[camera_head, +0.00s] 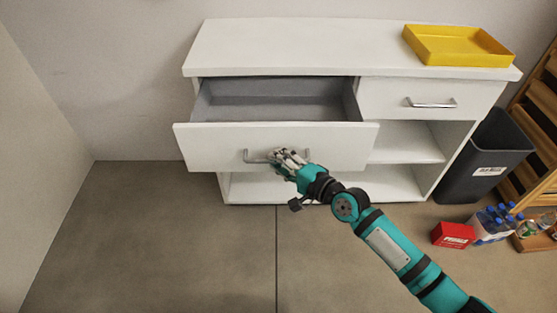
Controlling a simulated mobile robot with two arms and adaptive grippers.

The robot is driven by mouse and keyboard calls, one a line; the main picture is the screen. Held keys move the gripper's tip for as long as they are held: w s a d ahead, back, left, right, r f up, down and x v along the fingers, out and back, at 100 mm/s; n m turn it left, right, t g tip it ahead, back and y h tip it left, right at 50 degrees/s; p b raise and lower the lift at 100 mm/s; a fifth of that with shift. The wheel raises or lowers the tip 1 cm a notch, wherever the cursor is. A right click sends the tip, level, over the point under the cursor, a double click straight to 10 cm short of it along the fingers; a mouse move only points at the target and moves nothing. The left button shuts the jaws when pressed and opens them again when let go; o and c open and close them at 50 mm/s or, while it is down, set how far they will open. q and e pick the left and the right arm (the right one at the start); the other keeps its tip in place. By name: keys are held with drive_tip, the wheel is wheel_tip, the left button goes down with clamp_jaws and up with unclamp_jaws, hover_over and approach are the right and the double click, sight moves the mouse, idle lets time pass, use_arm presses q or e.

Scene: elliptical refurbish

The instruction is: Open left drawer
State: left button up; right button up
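The left drawer (215,147) of the white cabinet is pulled well out, and its grey inside (270,100) shows empty. Its metal bar handle (249,157) is on the front panel. My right gripper (285,158) reaches in from the lower right, with its fingers over the right half of this handle. The fingers overlap the handle, and whether they are closed around it cannot be made out. My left gripper is not in view.
The right drawer (385,100) is shut, with open shelves (410,143) below. A yellow tray (455,45) lies on the cabinet top. At right are a dark bin (480,165), a red box (453,235) and bottles (493,222). The floor (150,235) at left is clear.

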drive_tip(key=shift+r, duration=0.15)
drive_tip(key=v, duration=1.2)
